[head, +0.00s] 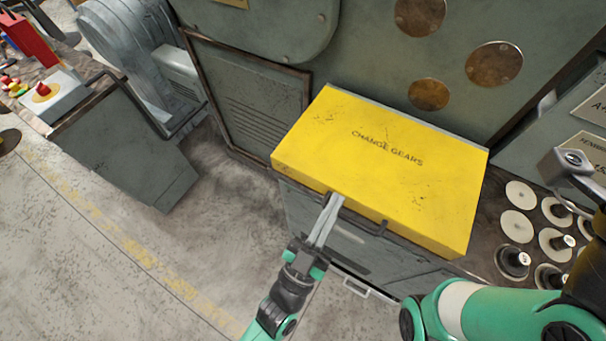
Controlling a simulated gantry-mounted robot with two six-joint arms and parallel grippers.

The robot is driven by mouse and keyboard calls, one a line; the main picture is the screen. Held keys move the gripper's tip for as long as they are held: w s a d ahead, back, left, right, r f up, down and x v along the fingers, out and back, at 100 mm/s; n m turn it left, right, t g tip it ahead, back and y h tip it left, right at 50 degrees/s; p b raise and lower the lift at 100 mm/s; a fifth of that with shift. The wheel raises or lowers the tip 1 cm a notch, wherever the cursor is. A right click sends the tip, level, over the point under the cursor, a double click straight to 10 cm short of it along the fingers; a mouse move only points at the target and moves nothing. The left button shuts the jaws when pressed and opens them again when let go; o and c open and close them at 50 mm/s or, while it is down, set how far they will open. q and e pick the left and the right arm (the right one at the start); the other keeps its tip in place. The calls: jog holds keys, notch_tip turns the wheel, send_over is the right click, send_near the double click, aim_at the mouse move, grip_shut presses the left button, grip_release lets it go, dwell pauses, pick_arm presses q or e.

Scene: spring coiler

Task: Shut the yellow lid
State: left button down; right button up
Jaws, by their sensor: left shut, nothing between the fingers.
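The yellow lid (400,185), marked "CHANGE GEARS", lies down over the top of the grey cabinet (315,225) in the middle of the head view. I see no clear gap under its front edge. My left gripper (332,203) is at the lid's front edge, left of the middle, with its fingers together and nothing between them. The fingertips look to be touching or very close to the lid; I cannot tell which. My right arm (480,310) shows at the bottom right, but its gripper is out of view.
Several round discs and gears on posts (518,225) stand on a dark surface right of the lid. A large grey-green machine panel (360,50) rises behind it. A control box with a red button (42,90) is at the far left. The floor (200,235) at left is clear.

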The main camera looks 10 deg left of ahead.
pick_arm(q)
jog(key=shift+d+f+b, duration=0.2)
jog(key=shift+f+b, duration=0.85)
jog(key=shift+f, duration=0.5)
jog(key=shift+d+f+b, duration=0.2)
jog(key=shift+f+b, duration=0.8)
jog(key=shift+f, duration=0.5)
jog(key=shift+d+f+b, duration=0.2)
jog(key=shift+f+b, duration=0.85)
jog(key=shift+f, duration=0.5)
jog(key=shift+w, duration=0.1)
notch_tip(320, 180, up, 6)
jog(key=s+a+p, duration=0.1)
jog(key=s+p, duration=0.1)
jog(key=p, duration=0.3)
jog(key=b, duration=0.3)
send_near(346, 200)
jog(key=shift+s+a+f+t, duration=0.2)
jog(key=shift+s+f, duration=0.2)
jog(key=shift+s, duration=0.05)
jog(key=shift+s+a+f+t, duration=0.2)
jog(key=shift+s+f, duration=0.2)
jog(key=shift+s, duration=0.05)
